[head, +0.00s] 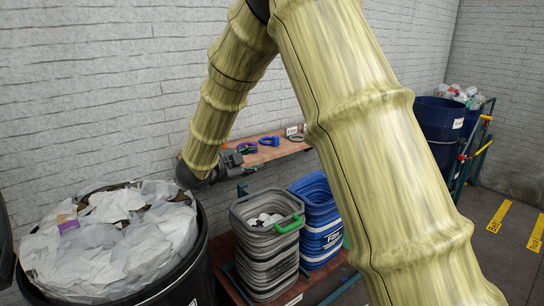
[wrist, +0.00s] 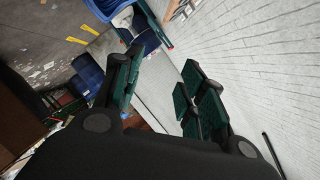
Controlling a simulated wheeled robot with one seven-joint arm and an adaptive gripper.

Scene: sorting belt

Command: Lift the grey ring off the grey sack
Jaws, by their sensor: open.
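My gripper (head: 246,168) is open and empty in the head view, by the wall at the left end of the wooden shelf. Its green-padded fingers stand apart in the wrist view (wrist: 160,85), with nothing between them. A small grey ring-like item (head: 296,138) lies on the shelf, right of a blue item and a purple ring. No grey sack is clearly seen. A grey ribbed container (head: 262,247) with a green handle stands below and right of my gripper, with white and dark stuff inside. I cannot make out a separate grey ring on it.
A blue ribbed container (head: 318,228) stands right of the grey one. The shelf (head: 270,153) runs along the wall with a purple ring (head: 246,148) and a blue item (head: 269,141). A black bin (head: 185,275) full of white bags is front left. Dark blue bins (head: 437,120) stand far right.

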